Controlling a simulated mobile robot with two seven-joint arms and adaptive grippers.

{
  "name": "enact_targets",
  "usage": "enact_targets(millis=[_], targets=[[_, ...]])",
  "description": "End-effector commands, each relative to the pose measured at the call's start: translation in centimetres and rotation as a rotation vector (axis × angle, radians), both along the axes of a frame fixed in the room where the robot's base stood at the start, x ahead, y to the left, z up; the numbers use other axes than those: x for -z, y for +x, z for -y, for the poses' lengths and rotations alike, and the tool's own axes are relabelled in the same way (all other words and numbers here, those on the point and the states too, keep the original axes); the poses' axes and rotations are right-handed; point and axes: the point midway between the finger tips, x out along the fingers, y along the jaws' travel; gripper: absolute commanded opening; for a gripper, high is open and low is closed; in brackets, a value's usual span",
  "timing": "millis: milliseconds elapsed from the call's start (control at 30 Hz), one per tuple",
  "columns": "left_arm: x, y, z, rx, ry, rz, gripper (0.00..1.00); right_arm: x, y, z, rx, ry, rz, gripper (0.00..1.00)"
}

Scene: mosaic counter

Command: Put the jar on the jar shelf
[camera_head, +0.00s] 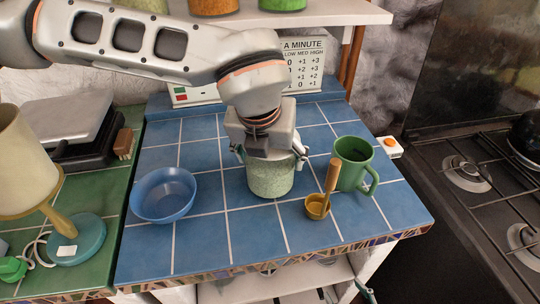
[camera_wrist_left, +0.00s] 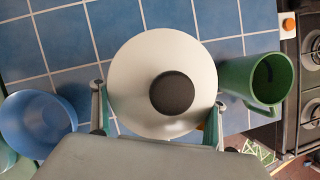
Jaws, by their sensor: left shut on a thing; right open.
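The jar (camera_head: 270,180) is pale speckled green and upright at the middle of the blue-tiled counter. I cannot tell whether its base touches the tiles. My left gripper (camera_head: 268,158) reaches it from above and is shut around its upper part. In the left wrist view the jar's white lid (camera_wrist_left: 135,75) with a dark round knob shows between the fingers. The shelf (camera_head: 345,13) along the top edge, probably the jar shelf, holds several jars cut off by the frame. A teal sliver at the bottom edge seems to be a fingertip of my right gripper (camera_head: 365,290).
A blue bowl (camera_head: 164,194) stands left of the jar. A small yellow pot (camera_head: 316,208) with a wooden handle and a green mug (camera_head: 353,164) stand close on its right. A scale is at the back, a lamp (camera_head: 76,240) at left, a stove (camera_head: 480,180) at right.

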Motion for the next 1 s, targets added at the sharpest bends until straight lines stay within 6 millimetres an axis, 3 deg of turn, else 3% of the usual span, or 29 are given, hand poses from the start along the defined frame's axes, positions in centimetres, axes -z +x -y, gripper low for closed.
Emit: enact_targets(millis=[167, 200, 233, 667, 767, 1000], targets=[[0.2, 0.1, 0.1, 0.001, -0.003, 0.004, 0.17, 0.4, -0.1, 0.0, -0.001, -0.001, -0.003, 0.58], [0.3, 0.0, 0.0, 0.0, 0.0, 0.0, 0.83, 0.2, -0.1, 0.0, 0.0, -0.001, -0.002, 0.58], [0.2, 0.0, 0.0, 0.0, 0.0, 0.0, 0.89, 0.2, -0.1, 0.0, -0.001, -0.002, -0.002, 0.58], [-0.2, 0.0, 0.0, 0.0, 0.001, 0.001, 0.89, -0.2, -0.2, 0.0, 0.0, 0.0, 0.0, 0.58], [-1.2, -0.3, -0.1, -0.001, -0.002, 0.003, 0.89, -0.1, -0.2, 0.0, 0.001, 0.001, -0.003, 0.58], [-5.7, -2.1, -0.5, 0.0, -0.002, 0.005, 0.89, -0.3, -0.2, 0.0, 0.001, 0.004, -0.002, 0.58]])
